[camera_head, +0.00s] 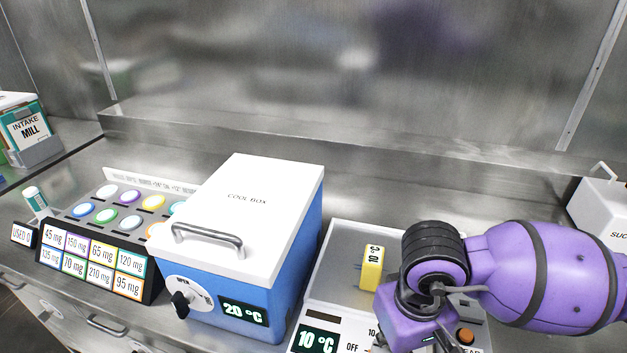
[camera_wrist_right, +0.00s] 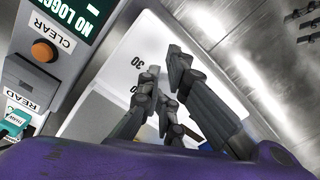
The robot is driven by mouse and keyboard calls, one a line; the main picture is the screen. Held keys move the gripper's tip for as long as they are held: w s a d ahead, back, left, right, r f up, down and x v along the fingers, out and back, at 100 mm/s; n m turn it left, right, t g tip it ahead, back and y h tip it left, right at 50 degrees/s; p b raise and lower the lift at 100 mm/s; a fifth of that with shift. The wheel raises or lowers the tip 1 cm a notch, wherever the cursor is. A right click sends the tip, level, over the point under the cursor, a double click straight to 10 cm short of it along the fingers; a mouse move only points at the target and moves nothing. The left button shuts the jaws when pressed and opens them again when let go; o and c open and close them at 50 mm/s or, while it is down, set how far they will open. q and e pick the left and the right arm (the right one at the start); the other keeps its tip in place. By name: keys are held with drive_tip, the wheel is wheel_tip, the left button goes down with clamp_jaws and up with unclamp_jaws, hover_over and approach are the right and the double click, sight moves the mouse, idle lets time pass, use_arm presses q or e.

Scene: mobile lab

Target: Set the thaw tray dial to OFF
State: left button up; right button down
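The thaw tray (camera_head: 334,252) is a pale tray right of the cool box, with a front panel whose display (camera_head: 317,341) reads 10 °C. The marks "10" and "OFF" show on this panel, beside my right arm. The dial is mostly or wholly hidden by my arm, so its setting cannot be read. My right gripper's fingers are hidden in the head view. In the right wrist view my right gripper (camera_wrist_right: 164,65) has its dark fingertips close together over a white surface marked "30". Whether they hold anything is unclear. My left gripper is not in view.
A yellow block-like item (camera_head: 371,270) stands in the tray. The cool box (camera_head: 250,215) with a black knob and 20 °C display stands at left. A logger with an orange button (camera_wrist_right: 44,51) marked CLEAR is close to my right gripper. A coloured dose rack (camera_head: 95,255) is further left.

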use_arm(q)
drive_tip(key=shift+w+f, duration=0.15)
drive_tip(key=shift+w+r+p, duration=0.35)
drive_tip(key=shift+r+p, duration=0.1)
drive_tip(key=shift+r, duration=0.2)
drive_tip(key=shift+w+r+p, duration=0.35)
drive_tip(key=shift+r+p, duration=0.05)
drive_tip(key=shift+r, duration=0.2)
use_arm(e)
drive_tip(key=shift+s+r, duration=0.15)
drive_tip(key=shift+r, duration=1.35)
drive_tip(key=shift+s+r, duration=0.15)
drive_tip(key=shift+r, duration=1.3)
drive_tip(key=shift+d, duration=0.1)
